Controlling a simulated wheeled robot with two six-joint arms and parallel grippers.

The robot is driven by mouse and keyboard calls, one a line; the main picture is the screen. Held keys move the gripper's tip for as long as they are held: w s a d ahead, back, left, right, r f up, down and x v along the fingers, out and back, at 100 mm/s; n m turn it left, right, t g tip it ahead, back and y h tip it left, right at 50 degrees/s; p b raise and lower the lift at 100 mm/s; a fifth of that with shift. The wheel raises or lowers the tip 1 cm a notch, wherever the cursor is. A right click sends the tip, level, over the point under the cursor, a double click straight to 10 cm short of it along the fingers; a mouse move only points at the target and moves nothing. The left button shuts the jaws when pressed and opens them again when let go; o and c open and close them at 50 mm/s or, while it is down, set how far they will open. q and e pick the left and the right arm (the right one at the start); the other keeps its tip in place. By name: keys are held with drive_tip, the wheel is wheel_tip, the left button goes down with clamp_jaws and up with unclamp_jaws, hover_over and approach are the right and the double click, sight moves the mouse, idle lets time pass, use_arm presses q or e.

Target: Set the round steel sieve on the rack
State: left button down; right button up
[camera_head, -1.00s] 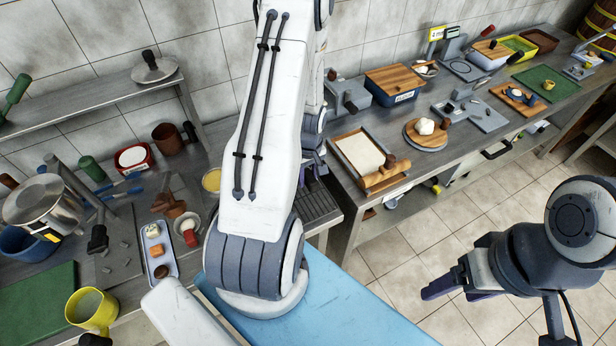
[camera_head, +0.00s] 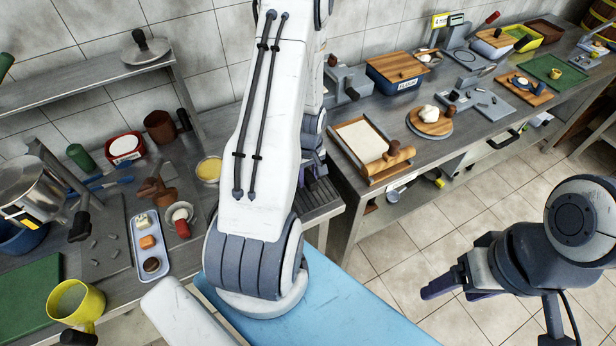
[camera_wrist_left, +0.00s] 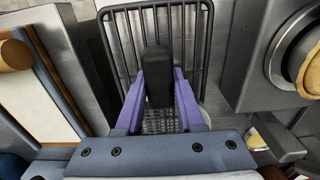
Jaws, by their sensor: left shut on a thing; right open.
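In the left wrist view my left gripper (camera_wrist_left: 158,85) is shut on the black handle (camera_wrist_left: 158,62) of what looks like the sieve. Its grey mesh (camera_wrist_left: 162,122) shows between the purple fingers; its rim is mostly hidden. The dark wire rack (camera_wrist_left: 122,50) shows behind and around the handle. I cannot tell whether the sieve touches it. In the head view the slatted rack (camera_head: 322,203) lies between the two counters, partly covered by my left arm, and the sieve is hidden there. My right gripper (camera_head: 440,287) is open and empty above the tiled floor.
The right counter holds a flour tray with a rolling pin (camera_head: 390,162), a flour box (camera_head: 398,75) and a round board (camera_head: 431,123). The left counter holds a steel pot (camera_head: 30,190), a small tray (camera_head: 148,245) and a yellow mug (camera_head: 75,303). Open floor lies at the right.

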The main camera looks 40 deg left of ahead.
use_arm(q)
drive_tip(key=shift+f+b, duration=0.5)
idle(0.3)
drive_tip(key=shift+c, duration=2.2)
unclamp_jaws()
wheel_tip(320, 180, up, 10)
drive_tip(key=shift+s+d+r+b, duration=0.15)
drive_tip(key=shift+r+b, duration=0.1)
drive_tip(key=shift+b, duration=0.3)
